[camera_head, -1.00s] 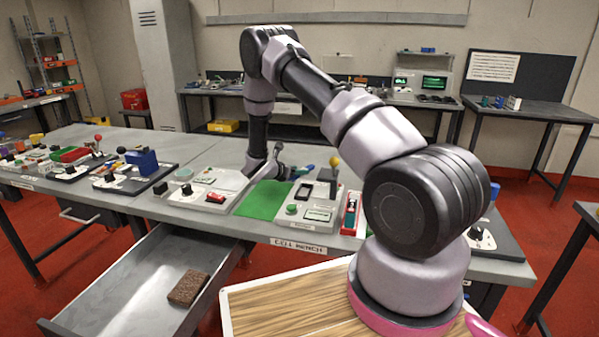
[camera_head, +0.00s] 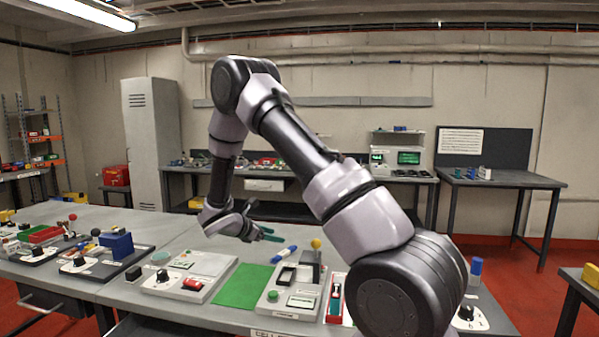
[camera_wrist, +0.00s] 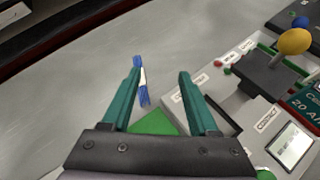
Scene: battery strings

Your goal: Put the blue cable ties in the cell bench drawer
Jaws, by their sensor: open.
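The blue cable ties (camera_head: 284,254), a slim blue bundle with a white band, lie on the cell bench (camera_head: 190,236) behind the green mat. In the wrist view the cable ties (camera_wrist: 142,82) lie beyond and partly behind the left finger. My gripper (camera_head: 268,234) is open and empty above the bench, its teal fingers pointing right. The wrist view shows the fingers (camera_wrist: 160,76) spread apart. Only a sliver of the cell bench drawer (camera_head: 150,326) shows at the bottom edge; its inside is mostly out of view.
A green mat (camera_head: 244,287) lies near the bench's front edge. A tester with a yellow knob (camera_head: 316,244) stands right of it, and a grey instrument (camera_head: 187,275) left of it. More switch boxes crowd the left bench. Bare bench surface lies behind the mat.

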